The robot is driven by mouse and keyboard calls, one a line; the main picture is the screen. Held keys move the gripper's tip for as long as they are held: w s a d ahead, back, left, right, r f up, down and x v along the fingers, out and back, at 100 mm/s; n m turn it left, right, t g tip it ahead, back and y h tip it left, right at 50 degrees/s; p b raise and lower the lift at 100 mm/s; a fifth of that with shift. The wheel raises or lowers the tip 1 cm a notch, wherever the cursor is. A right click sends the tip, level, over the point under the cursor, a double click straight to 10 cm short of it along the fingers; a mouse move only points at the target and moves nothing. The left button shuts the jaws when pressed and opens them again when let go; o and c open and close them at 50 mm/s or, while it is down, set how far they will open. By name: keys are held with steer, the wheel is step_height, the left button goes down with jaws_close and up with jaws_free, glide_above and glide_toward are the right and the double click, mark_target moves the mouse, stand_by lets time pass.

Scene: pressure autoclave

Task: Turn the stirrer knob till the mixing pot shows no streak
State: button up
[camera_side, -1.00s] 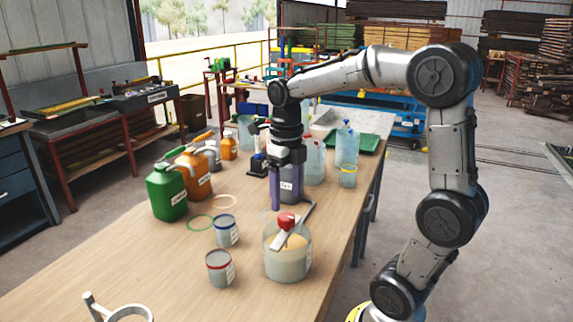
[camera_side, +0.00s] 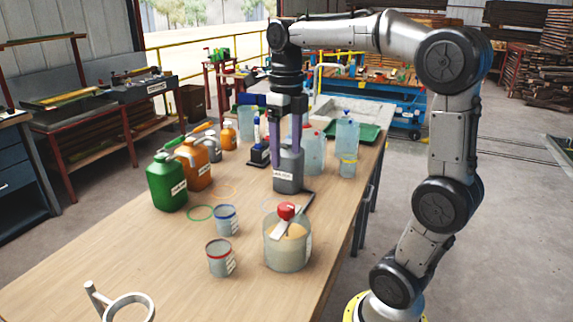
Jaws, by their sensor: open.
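The mixing pot (camera_side: 287,250) is a clear, wide jar on the near right part of the bench, with beige contents. An orange-tan patch shows near its top; I cannot tell if it is a streak. The red stirrer knob (camera_side: 287,210) sits on top of the pot, with a grey bar slanting across beneath it. My gripper (camera_side: 288,158) points down with purple fingers apart and empty. In the picture it is above the knob, in front of or beside a grey labelled jug (camera_side: 288,181); the depth between them is unclear. It does not touch the knob.
Two small tins, blue-rimmed (camera_side: 227,221) and red-rimmed (camera_side: 220,259), stand left of the pot. A green jug (camera_side: 166,184) and an orange jug (camera_side: 195,168) stand farther left. Clear bottles (camera_side: 347,140) and a green tray (camera_side: 366,133) are behind. The bench's front is mostly clear.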

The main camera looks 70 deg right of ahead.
mark_target(287, 206)
step_height(287, 206, down, 14)
steer(key=n, duration=3.5)
jaws_close()
